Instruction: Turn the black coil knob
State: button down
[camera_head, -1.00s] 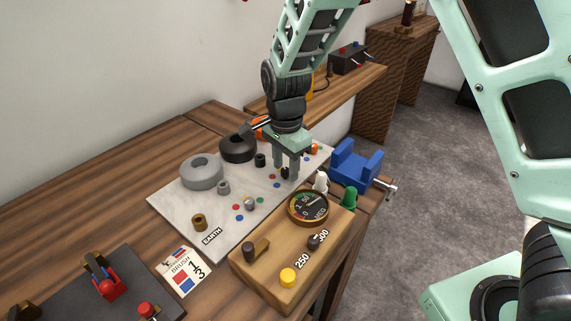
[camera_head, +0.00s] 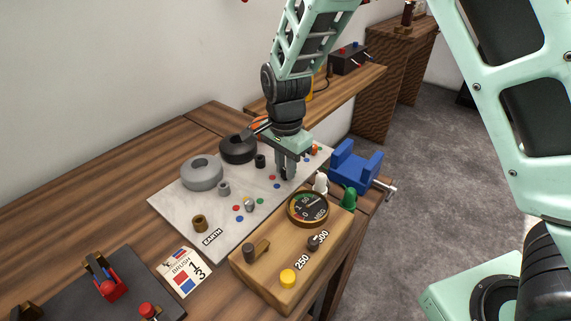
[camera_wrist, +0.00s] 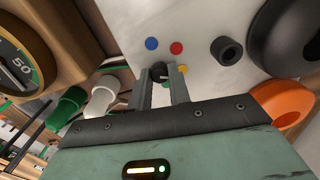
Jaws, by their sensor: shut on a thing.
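A small black knob (camera_wrist: 158,70) with a light pointer mark stands on the pale marble board (camera_head: 230,239). In the wrist view my gripper (camera_wrist: 161,78) has one finger on each side of it, shut on it. In the head view my gripper (camera_head: 287,176) points down at the right part of the board. Its fingers line up one behind the other there and hide the knob.
A grey ring (camera_head: 201,173) and a black ring (camera_head: 238,149) stand left of my gripper. A wooden meter box (camera_head: 279,246) with a round dial (camera_head: 308,208) stands in front. White and green pegs (camera_head: 321,185) and a blue clamp (camera_head: 356,166) are close on the right.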

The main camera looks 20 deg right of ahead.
jog(key=n+p, duration=0.1)
jog(key=n, duration=0.6)
jog(key=shift+p, duration=0.35)
jog(key=n+p, duration=0.1)
jog(key=n, duration=0.9)
jog(key=shift+r+n+p, duration=0.1)
jog(key=shift+n+p, duration=0.3)
jog(key=n+p, duration=0.1)
jog(key=n, duration=0.3)
jog(key=shift+a+n, duration=0.1)
jog(key=shift+n, duration=0.3)
jog(key=c, duration=1.3)
grip_release()
notch_tip(320, 180, up, 17)
jog(key=b, duration=0.1)
jog(key=shift+r, duration=0.15)
